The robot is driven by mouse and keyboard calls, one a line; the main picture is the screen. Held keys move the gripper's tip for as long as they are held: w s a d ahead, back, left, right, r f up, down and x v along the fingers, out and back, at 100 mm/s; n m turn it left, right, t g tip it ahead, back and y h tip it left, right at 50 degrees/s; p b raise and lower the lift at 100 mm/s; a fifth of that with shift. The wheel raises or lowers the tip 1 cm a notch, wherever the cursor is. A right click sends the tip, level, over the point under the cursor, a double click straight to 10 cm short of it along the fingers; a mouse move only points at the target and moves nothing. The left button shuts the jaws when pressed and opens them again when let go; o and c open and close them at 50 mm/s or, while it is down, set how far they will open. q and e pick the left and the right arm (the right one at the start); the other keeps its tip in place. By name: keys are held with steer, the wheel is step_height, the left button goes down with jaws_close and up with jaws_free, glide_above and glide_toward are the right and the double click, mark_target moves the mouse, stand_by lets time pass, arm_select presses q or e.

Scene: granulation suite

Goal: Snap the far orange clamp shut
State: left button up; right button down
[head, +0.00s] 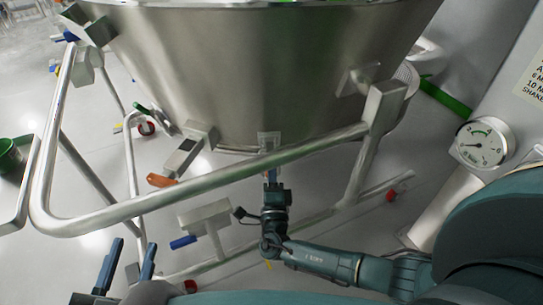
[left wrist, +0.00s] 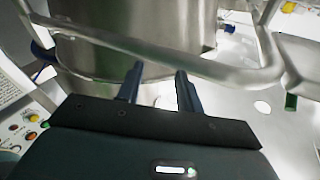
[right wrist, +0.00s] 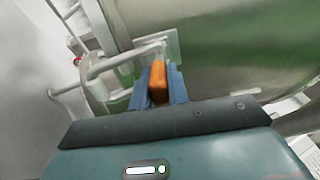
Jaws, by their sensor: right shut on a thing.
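An orange clamp handle (right wrist: 158,80) shows in the right wrist view, next to a pale metal bracket (right wrist: 165,45) on the steel vessel. My right gripper (right wrist: 157,92) is shut on this handle. In the head view my right gripper (head: 271,175) is upright under the vessel's lower rim, below a small bracket (head: 268,138); the handle is hidden there. A second orange-tipped clamp (head: 162,181) hangs on the vessel's lower left, apart from both grippers. I cannot tell which one is the far clamp. My left gripper (head: 126,262) is open and empty at lower left; its spread fingers show in the left wrist view (left wrist: 159,85).
The steel vessel (head: 250,70) fills the top. A tubular frame rail (head: 215,185) crosses in front of it, close to my right arm. A gauge (head: 482,144) is at the right. A green container (head: 12,160) stands at the left edge. Floor shows between the rails.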

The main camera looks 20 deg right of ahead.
arm_select(q)
steer(key=shift+s+a, duration=0.1)
stand_by(0.3)
arm_select(e)
steer(key=c, duration=1.4)
jaws_free()
steer(key=shift+o, duration=0.2)
arm_select(q)
steer(key=shift+f, duration=0.1)
